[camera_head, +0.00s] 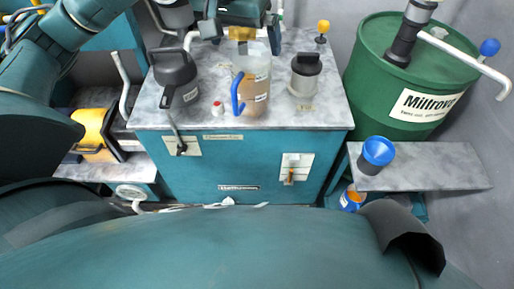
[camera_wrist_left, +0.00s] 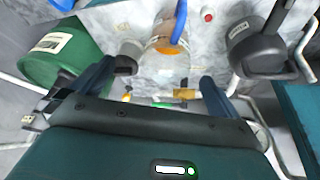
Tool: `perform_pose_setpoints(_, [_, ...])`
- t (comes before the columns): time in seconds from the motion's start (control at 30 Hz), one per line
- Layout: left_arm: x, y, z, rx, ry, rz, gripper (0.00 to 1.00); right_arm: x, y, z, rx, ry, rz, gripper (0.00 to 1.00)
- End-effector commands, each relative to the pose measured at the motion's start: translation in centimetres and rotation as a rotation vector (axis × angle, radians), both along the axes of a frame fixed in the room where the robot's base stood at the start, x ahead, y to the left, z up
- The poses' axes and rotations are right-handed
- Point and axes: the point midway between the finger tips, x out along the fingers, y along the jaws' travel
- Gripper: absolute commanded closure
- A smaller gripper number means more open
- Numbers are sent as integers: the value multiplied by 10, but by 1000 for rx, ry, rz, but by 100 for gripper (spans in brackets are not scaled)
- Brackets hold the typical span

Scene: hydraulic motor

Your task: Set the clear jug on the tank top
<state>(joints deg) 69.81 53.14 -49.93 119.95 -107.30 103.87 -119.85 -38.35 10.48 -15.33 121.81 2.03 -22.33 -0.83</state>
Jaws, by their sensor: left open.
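The clear jug (camera_head: 256,80) has a blue handle and brownish contents, and stands upright on the grey marbled tank top (camera_head: 330,112), near the middle. It also shows in the left wrist view (camera_wrist_left: 165,44), with its blue handle towards the top edge. My left gripper (camera_head: 241,30) is at the back of the tank top, just behind the jug. Its two fingers are spread apart, and nothing is visibly held between them. The wrist view shows the fingers (camera_wrist_left: 160,80) on either side, with the jug beyond them and apparently apart from them. My right gripper is not in view.
A dark lidded can (camera_head: 175,72) stands left of the jug, a black-capped filler (camera_head: 305,72) right. A small red-topped piece (camera_head: 217,108) and a yellow knob (camera_head: 323,27) are also there. A green drum (camera_head: 385,95) and a shelf with a blue funnel (camera_head: 377,151) are at right.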

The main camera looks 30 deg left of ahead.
Motion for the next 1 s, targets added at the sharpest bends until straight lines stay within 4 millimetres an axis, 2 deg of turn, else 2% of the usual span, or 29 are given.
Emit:
perform_pose_setpoints(0.07, [-9, -27, -21, -119, 69, -6, 0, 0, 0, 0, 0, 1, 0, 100])
perform_pose_setpoints(0.17, [-33, -81, -48, -377, 227, 22, 0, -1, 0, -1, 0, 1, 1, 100])
perform_pose_setpoints(0.2, [-46, -105, -56, -500, 317, 52, 0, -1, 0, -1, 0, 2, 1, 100])
perform_pose_setpoints(0.3, [-79, -160, -60, -807, 579, 168, 0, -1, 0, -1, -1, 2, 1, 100])
perform_pose_setpoints(0.4, [-104, -199, -48, -1084, 888, 337, 0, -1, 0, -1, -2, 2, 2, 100])
perform_pose_setpoints(0.5, [-115, -222, -28, -1323, 1236, 552, 0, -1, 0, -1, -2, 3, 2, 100])
perform_pose_setpoints(0.57, [-114, -228, -16, -1446, 1462, 702, 0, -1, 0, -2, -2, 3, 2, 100])
perform_pose_setpoints(0.67, [-100, -225, -5, -1606, 1863, 978, 0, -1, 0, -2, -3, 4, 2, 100])
perform_pose_setpoints(0.77, [-76, -210, -13, -1699, 2295, 1283, 0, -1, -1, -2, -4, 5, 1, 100])
perform_pose_setpoints(0.8, [-66, -201, -22, 1527, -2199, -1255, 0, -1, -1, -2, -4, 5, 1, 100])
perform_pose_setpoints(0.87, [-53, -185, -44, 1263, -2023, -1182, 0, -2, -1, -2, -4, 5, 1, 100])
perform_pose_setpoints(0.97, [-42, -158, -97, 855, -1709, -1024, 0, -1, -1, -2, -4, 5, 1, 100])
perform_pose_setpoints(1.0, [-42, -147, -123, 706, -1578, -948, 0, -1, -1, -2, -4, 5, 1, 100])
